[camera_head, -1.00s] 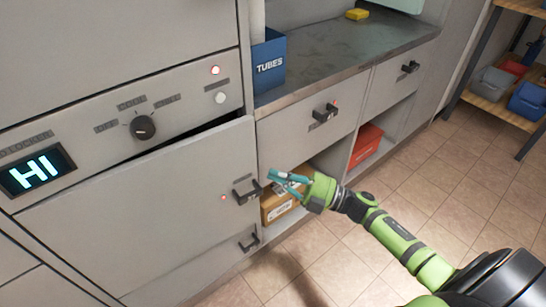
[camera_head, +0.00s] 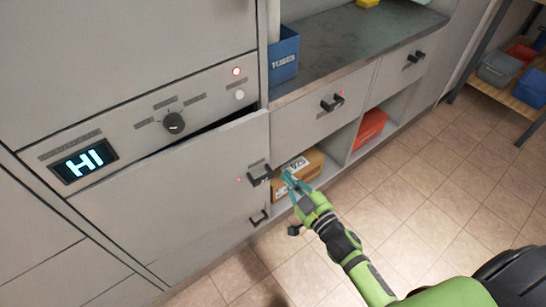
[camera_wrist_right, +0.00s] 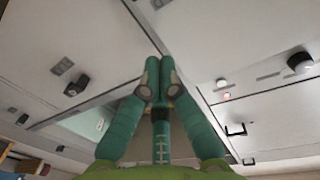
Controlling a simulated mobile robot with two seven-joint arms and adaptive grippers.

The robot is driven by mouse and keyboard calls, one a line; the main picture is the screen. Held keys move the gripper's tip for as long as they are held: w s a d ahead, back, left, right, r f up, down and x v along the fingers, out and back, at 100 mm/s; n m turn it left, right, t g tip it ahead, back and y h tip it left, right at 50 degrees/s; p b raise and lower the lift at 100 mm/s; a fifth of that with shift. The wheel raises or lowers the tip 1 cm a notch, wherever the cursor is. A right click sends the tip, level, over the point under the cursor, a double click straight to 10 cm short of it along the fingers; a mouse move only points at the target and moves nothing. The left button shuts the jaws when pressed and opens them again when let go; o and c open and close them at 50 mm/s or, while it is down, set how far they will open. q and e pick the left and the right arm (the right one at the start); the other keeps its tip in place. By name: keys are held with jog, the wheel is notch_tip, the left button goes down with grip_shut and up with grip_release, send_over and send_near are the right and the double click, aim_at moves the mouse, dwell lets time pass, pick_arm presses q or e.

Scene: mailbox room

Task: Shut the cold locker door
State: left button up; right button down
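The cold locker door (camera_head: 185,195) is the pale grey panel below the HI display (camera_head: 84,161). It stands slightly ajar, with a dark gap along its upper right edge. Its dark handle (camera_head: 259,175) is near its right edge. My right gripper (camera_head: 288,178) is just to the right of the handle, in front of the lower shelf, and looks apart from the door. In the wrist view its teal fingertips (camera_wrist_right: 160,82) are together with nothing between them. My left gripper is out of view.
A cardboard box (camera_head: 306,168) lies in the open shelf behind my right gripper, with a red box (camera_head: 370,128) beyond. A drawer handle (camera_head: 332,102) juts out above. A blue TUBES bin (camera_head: 284,57) stands on the counter (camera_head: 360,45). The tiled floor (camera_head: 400,210) is clear.

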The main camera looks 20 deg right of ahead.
aim_at(267, 151)
jog(key=x, duration=0.8)
jog(key=shift+w+a, duration=0.1)
jog(key=shift+w, duration=0.15)
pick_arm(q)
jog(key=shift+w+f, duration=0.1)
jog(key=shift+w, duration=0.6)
